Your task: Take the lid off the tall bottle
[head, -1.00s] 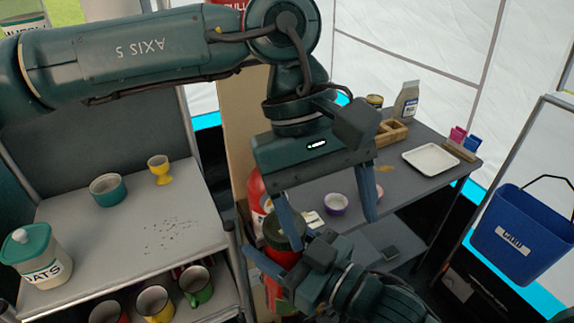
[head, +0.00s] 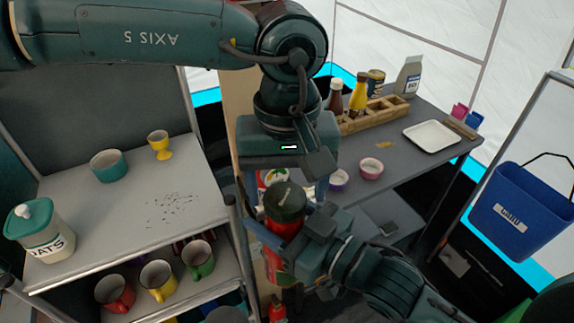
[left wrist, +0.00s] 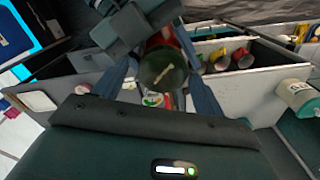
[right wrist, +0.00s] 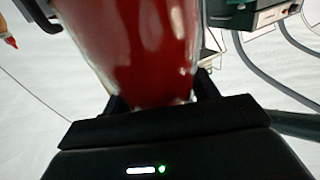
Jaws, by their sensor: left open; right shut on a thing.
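The tall bottle (head: 285,229) is red with a dark green lid (head: 285,199) on top. It stands roughly upright in my right gripper (head: 287,241), which is shut on its body. The right wrist view shows the red body (right wrist: 135,50) between the fingers. My left gripper (head: 286,182) is open, pointing down just above the lid. In the left wrist view the lid's round top (left wrist: 163,72) lies between the two spread fingers; I cannot tell whether either touches it. The bottle's lower part is partly hidden by my right gripper.
A shelf at left holds an oats jar (head: 40,232), a teal bowl (head: 108,166), a yellow egg cup (head: 159,145) and mugs (head: 158,278) below. The table behind holds a wooden rack (head: 375,117), small bowls (head: 371,168) and a white tray (head: 431,135). A blue bucket (head: 525,215) hangs at right.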

